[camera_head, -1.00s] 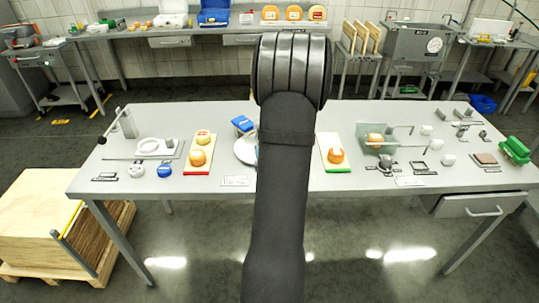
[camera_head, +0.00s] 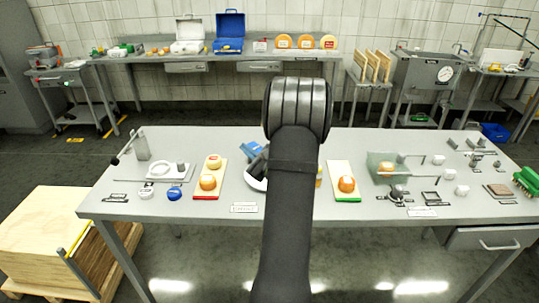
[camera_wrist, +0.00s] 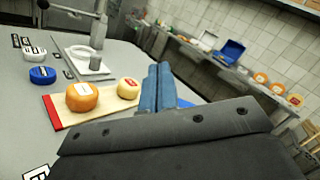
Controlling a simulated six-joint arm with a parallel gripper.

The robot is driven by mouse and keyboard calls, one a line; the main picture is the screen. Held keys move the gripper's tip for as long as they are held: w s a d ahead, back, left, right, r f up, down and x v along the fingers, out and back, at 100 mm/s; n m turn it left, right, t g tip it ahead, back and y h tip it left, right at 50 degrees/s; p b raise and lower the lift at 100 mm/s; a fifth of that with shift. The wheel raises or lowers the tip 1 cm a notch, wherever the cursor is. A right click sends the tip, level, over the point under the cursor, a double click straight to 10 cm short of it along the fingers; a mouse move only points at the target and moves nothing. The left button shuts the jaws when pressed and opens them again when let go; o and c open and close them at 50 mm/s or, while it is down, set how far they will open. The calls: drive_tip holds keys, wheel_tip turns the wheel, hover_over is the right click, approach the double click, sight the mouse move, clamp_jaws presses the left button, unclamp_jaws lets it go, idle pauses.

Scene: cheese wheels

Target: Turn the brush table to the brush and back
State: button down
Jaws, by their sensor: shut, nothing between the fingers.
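My gripper (camera_head: 249,147) is over the middle of the workbench, partly hidden by my arm. Its two blue fingers lie together with nothing between them, as the wrist view (camera_wrist: 158,72) shows. A white round piece (camera_head: 254,184) sits below and beside it, mostly hidden by my arm; I cannot tell whether it is the brush table. A green bristled block (camera_head: 527,179), brush-like, sits at the bench's right edge. At left, a white ring (camera_head: 160,170) lies on a plate beside an upright grey post (camera_head: 141,147); the ring also shows in the wrist view (camera_wrist: 88,66).
A red-ended board (camera_head: 206,193) with two cheeses stands left of my gripper. A green-ended board (camera_head: 345,194) with one cheese (camera_head: 347,184) and a clear greenish box (camera_head: 381,166) stand to the right. A blue round piece (camera_head: 174,194) lies front left.

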drive_tip(key=w+a+f+n+g+h, duration=0.1)
drive_tip(key=w+a+n+g, duration=0.3)
drive_tip(key=n+g, duration=0.55)
drive_tip(key=w+a+f+n+g, duration=0.1)
drive_tip(key=w+a+n+g, duration=0.3)
drive_tip(key=n, duration=1)
drive_tip(key=w+d+f+n+t+h, duration=0.1)
drive_tip(key=w+d+n+h, duration=0.85)
drive_tip(key=d, duration=0.45)
drive_tip(key=shift+m, duration=0.3)
drive_tip(key=x, duration=0.9)
drive_tip(key=shift+w+a+f, duration=0.1)
drive_tip(key=shift+w+f, duration=0.2)
drive_tip(key=shift+f, duration=0.1)
drive_tip(key=shift+s+d, duration=0.2)
drive_tip(key=shift+d, duration=0.3)
drive_tip(key=shift+s+d, duration=0.2)
drive_tip(key=shift+d, duration=0.35)
drive_tip(key=shift+s+d+f, duration=0.1)
drive_tip(key=shift+s+d, duration=0.2)
drive_tip(key=shift+d, duration=0.45)
